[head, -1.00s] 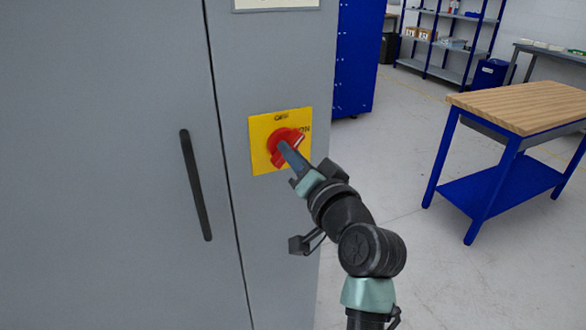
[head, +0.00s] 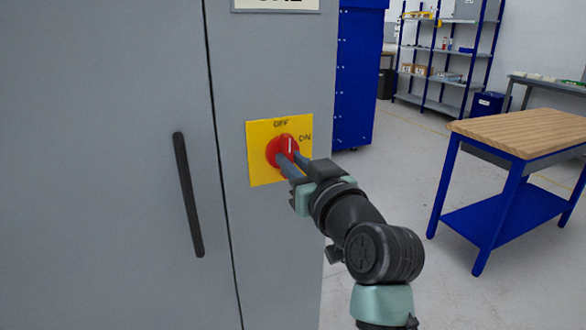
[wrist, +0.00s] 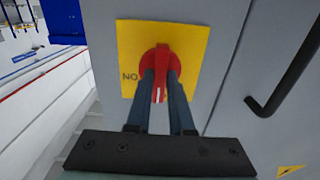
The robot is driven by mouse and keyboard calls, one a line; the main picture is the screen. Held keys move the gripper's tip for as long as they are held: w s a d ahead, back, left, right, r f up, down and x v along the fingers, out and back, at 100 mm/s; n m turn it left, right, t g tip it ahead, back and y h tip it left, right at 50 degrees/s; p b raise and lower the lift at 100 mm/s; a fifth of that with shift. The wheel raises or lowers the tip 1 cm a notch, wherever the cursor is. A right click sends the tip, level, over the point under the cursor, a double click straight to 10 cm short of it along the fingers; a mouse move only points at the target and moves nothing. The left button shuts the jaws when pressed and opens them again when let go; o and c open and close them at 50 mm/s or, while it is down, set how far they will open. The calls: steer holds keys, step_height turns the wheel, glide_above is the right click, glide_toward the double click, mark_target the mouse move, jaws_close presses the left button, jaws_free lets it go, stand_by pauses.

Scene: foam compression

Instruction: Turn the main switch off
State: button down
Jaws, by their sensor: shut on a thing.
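The main switch is a red rotary knob (head: 284,147) on a yellow plate (head: 263,174) marked OFF at the top and ON at the right, on a grey cabinet. Its raised grip stands upright, with the white mark at its upper end pointing towards OFF. My gripper (head: 290,160) reaches in from the lower right and is shut on the knob. In the wrist view, which is upside down, the gripper's two fingers (wrist: 161,84) lie on either side of the knob's red grip (wrist: 161,62). The OFF label is hidden there behind the gripper.
A dark vertical door handle (head: 188,195) is on the cabinet door to the left. A wood-topped blue workbench (head: 525,118) stands at the right, with shelves (head: 440,75) behind. The floor between cabinet and bench is clear.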

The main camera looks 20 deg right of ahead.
stand_by(0.4)
steer(key=c, duration=0.8)
jaws_free()
steer(key=shift+s, duration=0.1)
steer(key=s, duration=1.2)
steer(key=shift+s+d+b, duration=0.2)
steer(key=shift+s+b, duration=0.2)
